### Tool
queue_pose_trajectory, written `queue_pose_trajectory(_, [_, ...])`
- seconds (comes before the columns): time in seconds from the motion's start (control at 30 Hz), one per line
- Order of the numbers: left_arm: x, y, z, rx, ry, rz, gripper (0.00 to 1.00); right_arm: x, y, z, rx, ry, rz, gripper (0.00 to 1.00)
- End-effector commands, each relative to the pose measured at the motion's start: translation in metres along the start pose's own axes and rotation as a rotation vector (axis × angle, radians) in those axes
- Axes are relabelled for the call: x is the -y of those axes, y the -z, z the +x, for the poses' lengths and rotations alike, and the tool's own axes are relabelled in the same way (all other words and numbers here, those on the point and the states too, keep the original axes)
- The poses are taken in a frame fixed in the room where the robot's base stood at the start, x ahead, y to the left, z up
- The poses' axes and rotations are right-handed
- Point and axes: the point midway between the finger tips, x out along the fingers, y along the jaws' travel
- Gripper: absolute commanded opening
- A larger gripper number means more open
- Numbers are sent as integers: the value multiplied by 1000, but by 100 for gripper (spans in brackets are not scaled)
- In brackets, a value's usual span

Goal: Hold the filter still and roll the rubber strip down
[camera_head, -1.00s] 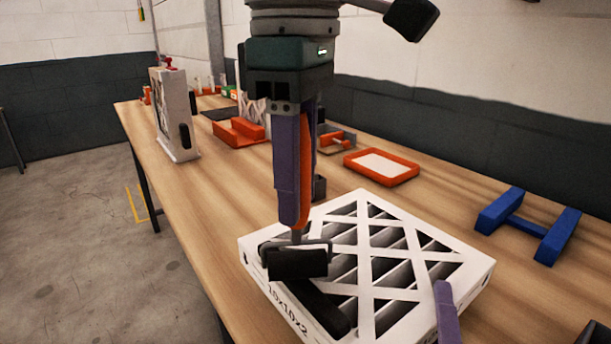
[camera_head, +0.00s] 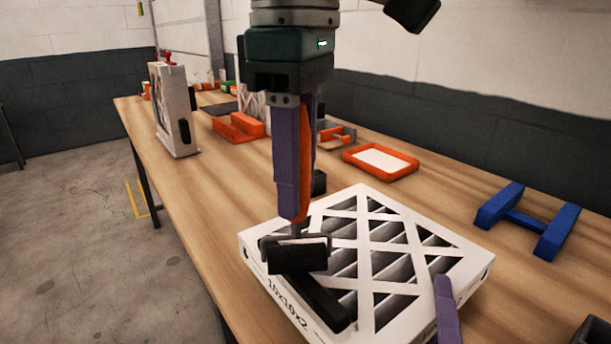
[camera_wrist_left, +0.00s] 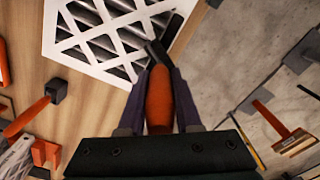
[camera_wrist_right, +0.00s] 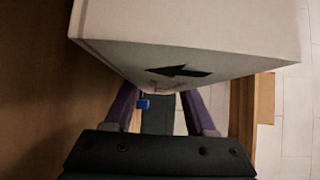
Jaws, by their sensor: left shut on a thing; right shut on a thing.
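The white-framed filter (camera_head: 450,262) lies flat on the table, its lattice face up; it also shows in the left wrist view (camera_wrist_left: 75,35). A black rubber strip (camera_head: 322,302) lies along its left border. My left gripper (camera_head: 293,218) is shut on the orange handle of a roller (camera_wrist_left: 158,95), which points down. The roller's black drum (camera_head: 296,253) is over the far part of the strip; I cannot tell whether it touches. One finger of my right gripper (camera_wrist_right: 158,105) shows at the filter's near right corner. In the right wrist view it is shut on the filter's edge (camera_wrist_right: 180,50).
A blue H-shaped stand (camera_head: 527,220) is right of the filter. An orange tray (camera_head: 407,172) and orange blocks (camera_head: 238,127) lie behind it. A white boxed filter (camera_head: 174,110) stands upright at the table's left edge.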

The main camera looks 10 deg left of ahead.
Motion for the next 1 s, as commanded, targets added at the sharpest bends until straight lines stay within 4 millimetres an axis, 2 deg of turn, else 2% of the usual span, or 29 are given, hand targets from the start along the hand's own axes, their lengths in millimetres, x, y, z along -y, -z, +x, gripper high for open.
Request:
queue_pose_trajectory(0.6, [-1, 0, -57, 1, -4, 0, 0, 0, 0, 0, 0, -1, -1, 0])
queue_pose_trajectory(1.0, [0, 0, -65, 1, -3, 0, 0, 0, 0, 0, 0, -1, -1, 0])
